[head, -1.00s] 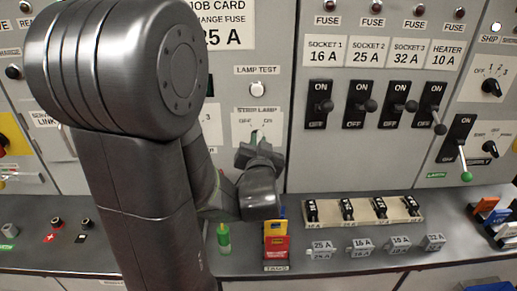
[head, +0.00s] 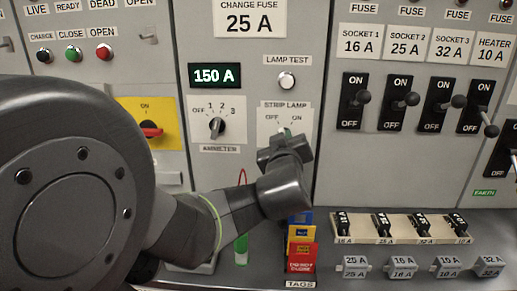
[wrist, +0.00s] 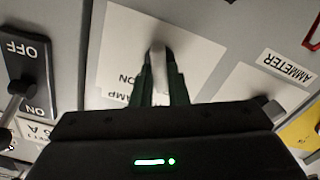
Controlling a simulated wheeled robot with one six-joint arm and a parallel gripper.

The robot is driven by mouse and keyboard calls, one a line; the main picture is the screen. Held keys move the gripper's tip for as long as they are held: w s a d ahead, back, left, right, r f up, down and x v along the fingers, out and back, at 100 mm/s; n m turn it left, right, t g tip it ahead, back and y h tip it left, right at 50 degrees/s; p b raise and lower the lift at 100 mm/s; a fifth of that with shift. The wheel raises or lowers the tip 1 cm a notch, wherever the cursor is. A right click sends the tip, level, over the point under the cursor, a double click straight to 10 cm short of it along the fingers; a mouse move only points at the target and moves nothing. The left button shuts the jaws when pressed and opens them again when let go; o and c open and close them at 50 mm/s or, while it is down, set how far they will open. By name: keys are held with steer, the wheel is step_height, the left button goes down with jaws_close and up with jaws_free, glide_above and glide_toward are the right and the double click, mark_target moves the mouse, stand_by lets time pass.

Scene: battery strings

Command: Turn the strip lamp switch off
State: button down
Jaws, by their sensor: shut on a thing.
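The strip lamp switch is a small knob on a pale plate (head: 268,122) marked OFF at left and ON at right in the head view, below the lamp test button. My gripper (head: 286,134) is at this plate and hides most of the knob. In the wrist view the light grey knob (wrist: 159,55) stands between the two dark green fingers of my gripper (wrist: 161,84), which are shut on it. The upside-down ON mark shows left of the fingers there. The OFF mark is hidden there, and I cannot tell which mark the knob points to.
The ammeter selector (head: 217,126) is left of the switch, below a 150 A display (head: 215,75). The lamp test button (head: 287,80) is above. Black fuse switches (head: 352,100) are at right. Coloured tags (head: 301,250) and a green-bodied item (head: 241,250) stand below my gripper.

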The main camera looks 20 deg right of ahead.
steer(key=shift+n+b, duration=0.4)
steer(key=shift+n, duration=0.1)
steer(key=c, duration=1.4)
jaws_free()
steer(key=shift+c, duration=0.2)
steer(key=p+v, duration=0.3)
steer(key=v, duration=1)
steer(key=shift+s+a+p, duration=0.2)
steer(key=shift+s+p, duration=0.1)
steer(key=shift+s, duration=0.05)
steer(key=shift+w, duration=0.1)
